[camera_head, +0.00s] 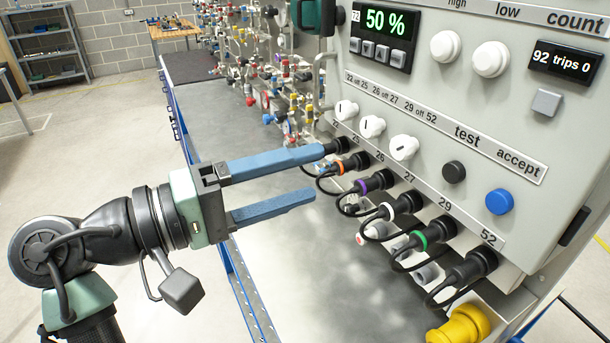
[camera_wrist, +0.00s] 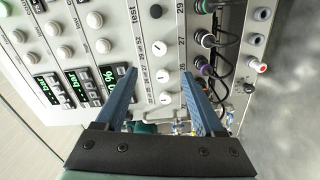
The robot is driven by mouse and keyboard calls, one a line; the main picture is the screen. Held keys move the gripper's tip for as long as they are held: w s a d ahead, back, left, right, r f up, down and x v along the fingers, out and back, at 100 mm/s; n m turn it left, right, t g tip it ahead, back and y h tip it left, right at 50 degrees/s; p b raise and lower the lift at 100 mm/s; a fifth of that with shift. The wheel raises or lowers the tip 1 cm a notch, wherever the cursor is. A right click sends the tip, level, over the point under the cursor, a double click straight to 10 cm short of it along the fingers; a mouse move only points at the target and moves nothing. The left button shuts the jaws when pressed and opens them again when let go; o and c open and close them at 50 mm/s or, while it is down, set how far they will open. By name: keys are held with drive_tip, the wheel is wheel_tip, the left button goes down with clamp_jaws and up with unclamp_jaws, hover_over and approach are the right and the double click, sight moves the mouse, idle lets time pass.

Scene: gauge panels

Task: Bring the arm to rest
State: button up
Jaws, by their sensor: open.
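My gripper (camera_head: 318,171) is open, its two blue fingers pointing right toward the lower part of the grey gauge panel (camera_head: 470,115). In the head view the upper fingertip overlaps the leftmost black plug, at the 22 position; I cannot tell whether they touch. Nothing shows between the fingers. In the wrist view my gripper (camera_wrist: 165,85) faces the panel, with white knobs (camera_wrist: 162,73) between its fingers and cabled plugs (camera_wrist: 207,55) beyond the right finger. My arm reaches in from the lower left of the head view.
A row of cabled plugs (camera_head: 403,204) runs along the panel's lower edge. Above are white switches (camera_head: 404,147), a blue button (camera_head: 499,201) and a 50 % display (camera_head: 384,22). Valves and pipes (camera_head: 285,75) stand behind. Open floor (camera_head: 105,125) lies left of the bench.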

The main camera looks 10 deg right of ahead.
drive_tip(key=shift+d, duration=0.1)
drive_tip(key=w+r+t+y, duration=0.6)
drive_tip(key=r+t+y, duration=0.25)
drive_tip(key=t, duration=0.25)
drive_tip(key=s+a+r+t+y, duration=0.1)
drive_tip(key=s+r+t+y, duration=0.3)
drive_tip(key=s+r, duration=0.3)
drive_tip(key=s+a+r+m+t+y, duration=0.1)
drive_tip(key=s+a+r+t+y, duration=0.1)
drive_tip(key=s+r+t+y, duration=0.2)
wheel_tip(320, 180, up, 5)
drive_tip(key=s+t, duration=0.2)
drive_tip(key=shift+s+a+f+m, duration=0.2)
drive_tip(key=shift+s+a+m, duration=0.1)
drive_tip(key=shift+s, duration=0.1)
drive_tip(key=shift+y, duration=0.25)
